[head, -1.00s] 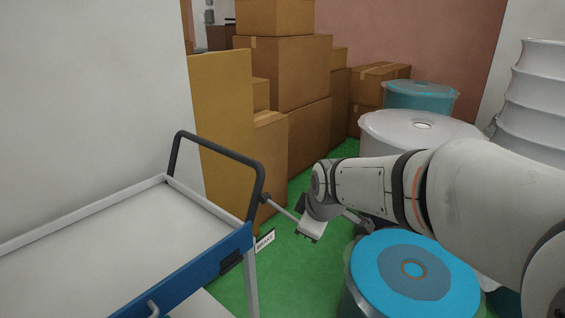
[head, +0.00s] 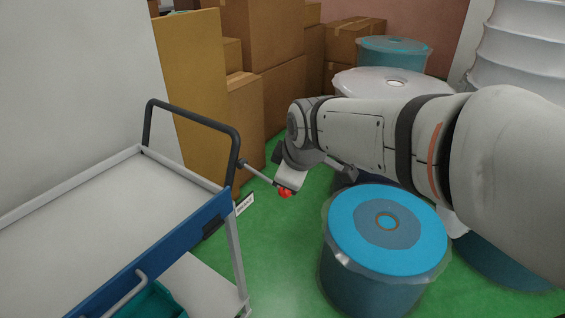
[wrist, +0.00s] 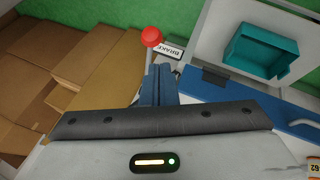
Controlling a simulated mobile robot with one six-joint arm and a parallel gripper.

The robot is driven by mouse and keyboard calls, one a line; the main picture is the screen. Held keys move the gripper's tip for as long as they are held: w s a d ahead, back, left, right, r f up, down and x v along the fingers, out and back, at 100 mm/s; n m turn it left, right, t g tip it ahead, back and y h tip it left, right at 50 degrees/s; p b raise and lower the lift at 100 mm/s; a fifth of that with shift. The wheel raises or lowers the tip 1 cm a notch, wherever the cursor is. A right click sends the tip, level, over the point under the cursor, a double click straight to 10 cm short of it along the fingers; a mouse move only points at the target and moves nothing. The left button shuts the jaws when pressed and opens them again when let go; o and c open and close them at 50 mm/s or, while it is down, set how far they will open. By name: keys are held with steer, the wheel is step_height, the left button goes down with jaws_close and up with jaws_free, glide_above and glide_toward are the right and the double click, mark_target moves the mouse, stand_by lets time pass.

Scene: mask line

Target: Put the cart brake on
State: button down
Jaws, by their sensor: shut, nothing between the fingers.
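The cart (head: 215,215) stands at the left, with a white top, a blue side rail and a dark push handle (head: 190,118). A thin grey brake lever (head: 258,173) sticks out from the handle post, slanting down to the right to a red knob (head: 285,192). A white BRAKE label (head: 245,204) is below it. My gripper (head: 288,178) is at the knob end of the lever, its fingers mostly hidden in the head view. In the wrist view, my gripper (wrist: 160,70) is shut and empty, just right of the lever, with the red knob (wrist: 151,37) beyond the fingertips. Contact is unclear.
A wrapped blue-topped drum (head: 385,235) stands close under my arm. Cardboard boxes (head: 240,115) are stacked behind the lever, and more drums (head: 395,90) stand behind my arm. A teal bin (head: 155,302) sits on the cart's lower shelf. Green floor (head: 280,260) is clear between cart and drum.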

steer(key=s+r, duration=0.1)
steer(key=s+d+r, duration=0.2)
steer(key=r, duration=0.1)
steer(key=shift+s, duration=0.35)
steer(key=s+d+r+m+g+h+p, duration=0.1)
steer(key=s+d+m+g+h+p, duration=0.1)
steer(key=s+d+m+p, duration=0.8)
steer(key=s+m+g+p, duration=0.1)
steer(key=m+p, duration=0.1)
steer(key=m, duration=0.1)
steer(key=shift+s, duration=0.25)
steer(key=shift+d, duration=0.1)
